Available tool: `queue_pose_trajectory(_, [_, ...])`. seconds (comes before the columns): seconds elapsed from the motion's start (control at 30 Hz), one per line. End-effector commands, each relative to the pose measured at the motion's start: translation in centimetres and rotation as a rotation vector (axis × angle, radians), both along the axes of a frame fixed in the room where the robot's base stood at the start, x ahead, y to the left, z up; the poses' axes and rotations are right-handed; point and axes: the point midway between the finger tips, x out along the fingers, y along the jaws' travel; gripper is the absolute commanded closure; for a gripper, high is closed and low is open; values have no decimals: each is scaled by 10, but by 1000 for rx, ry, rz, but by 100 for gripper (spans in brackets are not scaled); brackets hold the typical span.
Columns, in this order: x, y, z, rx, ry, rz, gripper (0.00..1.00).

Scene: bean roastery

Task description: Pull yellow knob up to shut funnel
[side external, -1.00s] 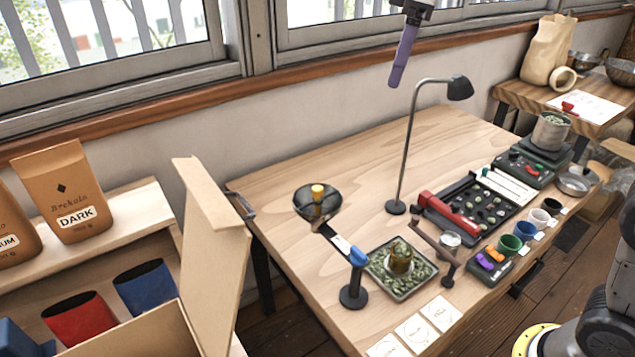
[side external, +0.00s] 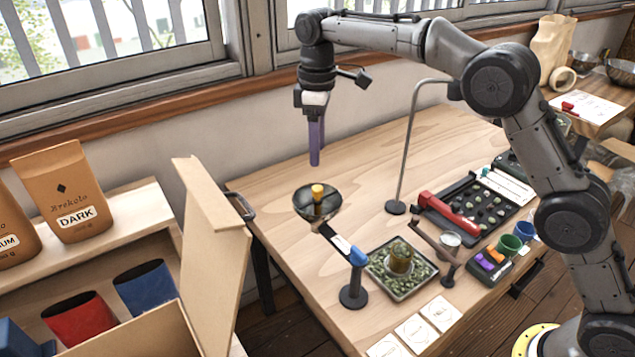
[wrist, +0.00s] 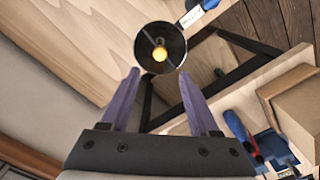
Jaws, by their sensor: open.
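The yellow knob (side external: 318,190) stands upright in the middle of the dark round funnel (side external: 318,208), which is held on a stand with a blue-ended arm (side external: 346,252). In the wrist view the yellow knob (wrist: 160,54) shows inside the funnel (wrist: 146,66), just beyond my fingertips. My gripper (side external: 315,163) points down above the funnel, apart from the knob. The wrist view shows its two purple fingers (wrist: 159,76) spread open and empty.
A tray of green beans (side external: 378,284) with a glass jar stands right of the funnel stand. A thin lamp post (side external: 409,140) rises behind. An open cardboard box (side external: 215,260) is at the left. The table behind the funnel is clear.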

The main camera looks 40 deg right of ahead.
Motion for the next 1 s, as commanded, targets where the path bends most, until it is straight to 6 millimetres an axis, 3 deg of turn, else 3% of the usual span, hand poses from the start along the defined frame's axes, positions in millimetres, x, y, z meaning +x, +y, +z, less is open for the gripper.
queue_pose_trajectory(0.3, [-1,-1,-62,-1,4,-1,38])
queue_pose_trajectory(0.5, [0,0,-87,0,1,-1,38])
queue_pose_trajectory(0.93, [0,0,-96,0,0,-1,38])
queue_pose_trajectory(1.0, [0,0,-96,0,0,-1,49])
